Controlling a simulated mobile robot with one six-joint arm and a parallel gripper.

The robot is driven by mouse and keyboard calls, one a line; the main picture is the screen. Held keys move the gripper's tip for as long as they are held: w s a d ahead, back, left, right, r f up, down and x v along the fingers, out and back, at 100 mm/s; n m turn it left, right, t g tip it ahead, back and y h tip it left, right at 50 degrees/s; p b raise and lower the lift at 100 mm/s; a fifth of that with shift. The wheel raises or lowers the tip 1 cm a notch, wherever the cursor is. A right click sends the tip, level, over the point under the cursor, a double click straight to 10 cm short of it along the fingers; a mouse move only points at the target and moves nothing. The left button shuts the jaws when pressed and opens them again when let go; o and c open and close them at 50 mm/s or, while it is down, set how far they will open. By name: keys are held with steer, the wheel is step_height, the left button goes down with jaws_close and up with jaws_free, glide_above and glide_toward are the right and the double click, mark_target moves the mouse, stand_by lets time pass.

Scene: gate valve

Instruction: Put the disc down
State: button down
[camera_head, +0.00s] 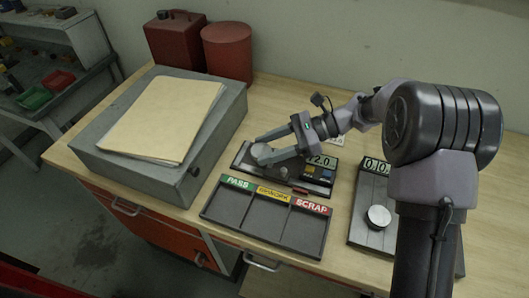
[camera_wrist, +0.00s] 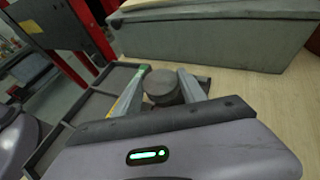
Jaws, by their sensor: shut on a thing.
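My gripper (camera_head: 264,150) is shut on a round grey disc (camera_head: 262,152), with one finger on each side of it. The disc also shows dark grey between the fingers in the wrist view (camera_wrist: 162,88). The disc is at the left end of a dark instrument (camera_head: 287,171) with a lit number display. I cannot tell whether it touches the instrument. In front is a dark tray (camera_head: 222,220) with three compartments labelled PASS, REWORK and SCRAP. All three look empty.
A second instrument (camera_head: 366,236) with a round silver plate (camera_head: 378,216) and a display stands to the right. A large grey block (camera_head: 150,170) with papers (camera_head: 160,118) is at the left. Red containers (camera_head: 228,50) stand behind. Bare wooden bench (camera_head: 285,95) lies behind my gripper.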

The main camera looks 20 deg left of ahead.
mark_target(265, 148)
steer(key=w+a, duration=0.1)
steer(key=w+a+f+b, duration=0.1)
steer(key=shift+w, duration=0.3)
step_height(265, 148, down, 3)
steer(key=shift+f+b, duration=0.1)
steer(key=shift+b, duration=0.75)
steer(key=shift+d+r, duration=0.1)
steer(key=shift+r, duration=0.1)
steer(key=c, duration=0.9)
jaws_free()
steer(key=shift+f, duration=0.15)
steer(key=shift+c, duration=0.2)
